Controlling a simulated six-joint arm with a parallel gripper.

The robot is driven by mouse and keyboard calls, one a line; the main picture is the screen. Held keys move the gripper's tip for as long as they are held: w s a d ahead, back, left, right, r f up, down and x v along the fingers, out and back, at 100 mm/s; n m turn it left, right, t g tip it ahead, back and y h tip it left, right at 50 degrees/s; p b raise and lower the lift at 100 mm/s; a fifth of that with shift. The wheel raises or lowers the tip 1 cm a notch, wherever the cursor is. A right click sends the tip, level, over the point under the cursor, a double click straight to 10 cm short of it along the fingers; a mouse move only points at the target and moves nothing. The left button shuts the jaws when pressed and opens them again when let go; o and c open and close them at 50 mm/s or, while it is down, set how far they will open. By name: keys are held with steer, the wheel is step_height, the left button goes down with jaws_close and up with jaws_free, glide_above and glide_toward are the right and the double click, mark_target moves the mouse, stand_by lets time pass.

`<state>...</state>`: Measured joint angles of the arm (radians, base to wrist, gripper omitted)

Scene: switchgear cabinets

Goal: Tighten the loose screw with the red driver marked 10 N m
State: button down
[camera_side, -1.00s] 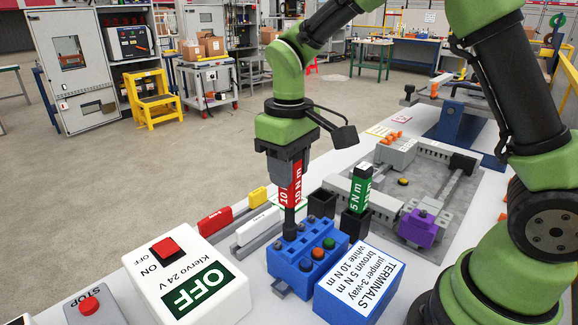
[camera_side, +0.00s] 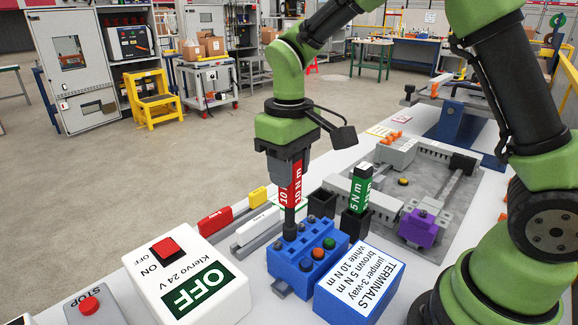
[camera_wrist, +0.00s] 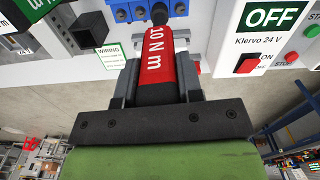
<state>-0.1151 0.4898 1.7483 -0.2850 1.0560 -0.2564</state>
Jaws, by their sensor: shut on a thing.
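My gripper (camera_side: 287,165) is shut on the red driver (camera_side: 291,186) marked 10 N m and holds it upright, shaft down. The driver also shows between the fingers in the wrist view (camera_wrist: 157,65). Its dark tip end meets the back left part of the blue terminal block (camera_side: 306,262), at a screw place there; the screw under it is hidden. Other dark screw heads (camera_side: 305,265) and a green and a red-orange button show on the block. In the wrist view the block (camera_wrist: 140,10) is at the top edge, with the driver's tip against it.
The green 5 N m driver (camera_side: 361,190) stands in a black holder, beside an empty black holder (camera_side: 322,203). A purple part (camera_side: 422,228) sits on the grey plate.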

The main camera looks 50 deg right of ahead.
steer(key=shift+r, duration=0.1)
steer(key=shift+r, duration=2.9)
